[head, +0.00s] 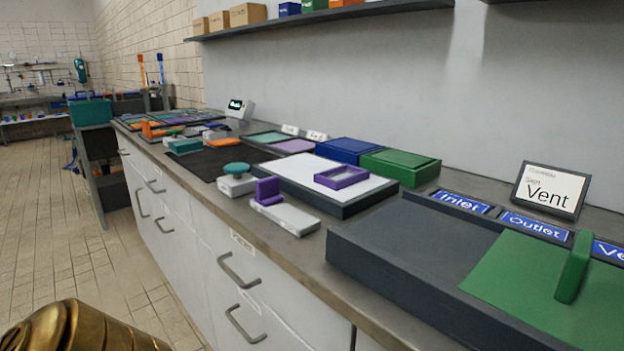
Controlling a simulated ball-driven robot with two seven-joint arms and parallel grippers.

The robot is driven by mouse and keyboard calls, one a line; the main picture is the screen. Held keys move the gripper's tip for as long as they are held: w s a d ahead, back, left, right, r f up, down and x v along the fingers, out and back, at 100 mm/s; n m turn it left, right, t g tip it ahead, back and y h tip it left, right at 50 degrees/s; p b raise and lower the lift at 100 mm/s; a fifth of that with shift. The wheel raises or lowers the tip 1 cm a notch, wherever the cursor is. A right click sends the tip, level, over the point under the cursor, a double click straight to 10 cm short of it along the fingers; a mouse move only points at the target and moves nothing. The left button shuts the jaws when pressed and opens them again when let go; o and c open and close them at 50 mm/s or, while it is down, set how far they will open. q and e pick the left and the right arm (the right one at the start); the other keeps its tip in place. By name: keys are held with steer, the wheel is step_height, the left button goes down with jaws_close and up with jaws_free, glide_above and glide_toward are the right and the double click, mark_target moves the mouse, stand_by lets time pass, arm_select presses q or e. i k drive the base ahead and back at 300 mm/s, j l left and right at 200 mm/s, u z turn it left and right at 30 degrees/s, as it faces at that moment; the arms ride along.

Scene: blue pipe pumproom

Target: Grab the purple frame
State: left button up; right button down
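The purple frame (346,184) is a small flat rectangle with a pale middle. It lies on the white top of a dark-edged board (318,196), near that board's right side. The board rests on the long grey counter along the wall. Nothing covers the frame. Neither of my grippers shows in the head view.
A pale block with an upright purple piece (268,191) and a teal-topped block (236,170) stand left of the board. Blue (350,151) and green (400,166) boxes stand behind. A dark tray (420,262) with a green panel and a Vent sign (551,189) are right. Floor along the drawers is clear.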

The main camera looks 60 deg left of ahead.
mark_target(338, 178)
steer(key=i+j+u, duration=0.1)
steer(key=u, duration=1.35)
steer(key=i+j, duration=0.05)
steer(key=j, duration=0.05)
